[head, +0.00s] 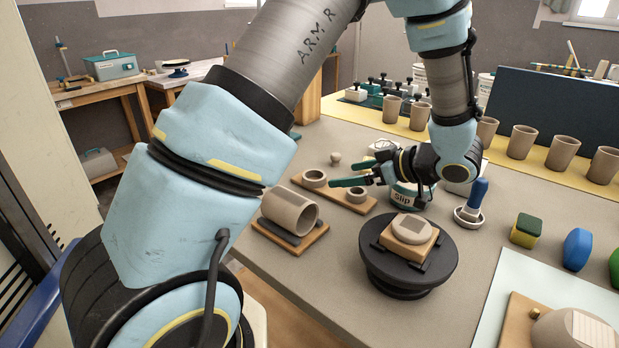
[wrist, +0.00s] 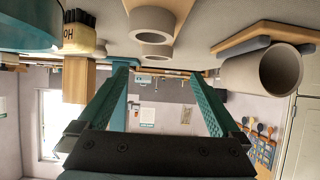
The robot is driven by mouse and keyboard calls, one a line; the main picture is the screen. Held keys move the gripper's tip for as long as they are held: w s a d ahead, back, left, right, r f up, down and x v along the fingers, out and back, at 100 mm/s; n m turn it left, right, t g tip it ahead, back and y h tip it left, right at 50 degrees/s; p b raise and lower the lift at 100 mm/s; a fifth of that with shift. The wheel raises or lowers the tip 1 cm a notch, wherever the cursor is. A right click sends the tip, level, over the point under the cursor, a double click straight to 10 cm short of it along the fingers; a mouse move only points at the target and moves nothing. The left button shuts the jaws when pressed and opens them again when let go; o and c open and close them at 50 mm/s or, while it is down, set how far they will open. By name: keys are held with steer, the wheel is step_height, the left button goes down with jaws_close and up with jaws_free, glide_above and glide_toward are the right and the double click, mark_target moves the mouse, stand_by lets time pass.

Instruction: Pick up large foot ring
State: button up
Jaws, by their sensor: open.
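Two beige foot rings lie flat on a small wooden board (head: 335,190) in the head view. The left one (head: 315,184) looks slightly larger than the right one (head: 356,202), which is nearer the wrist. Both also show at the top of the upside-down wrist view: the far ring (wrist: 153,53) and the near ring (wrist: 153,36). My gripper (head: 342,175) is open and empty, its green fingers pointing left above the board area. In the wrist view the fingers (wrist: 158,80) are spread with nothing between them. Neither ring is touched.
A hollow clay cylinder (head: 284,209) lies on a wooden board at the left. A dark turntable (head: 400,268) bearing a clay piece stands in front. A Slip jar (head: 404,199) and a blue-handled tool (head: 478,193) are close to my wrist. Several cups stand along the back.

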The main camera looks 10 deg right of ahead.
mark_target(322, 185)
steer(key=x, duration=0.4)
steer(key=shift+w, duration=0.15)
steer(key=p+x, duration=0.1)
steer(key=x, duration=0.1)
steer(key=p+x, duration=0.1)
steer(key=x, duration=0.1)
steer(key=shift+w+r, duration=0.2)
steer(key=shift+w+a+f, duration=0.3)
steer(key=shift+w+f, duration=0.05)
steer(key=c, duration=1.2)
steer(key=shift+r, duration=0.15)
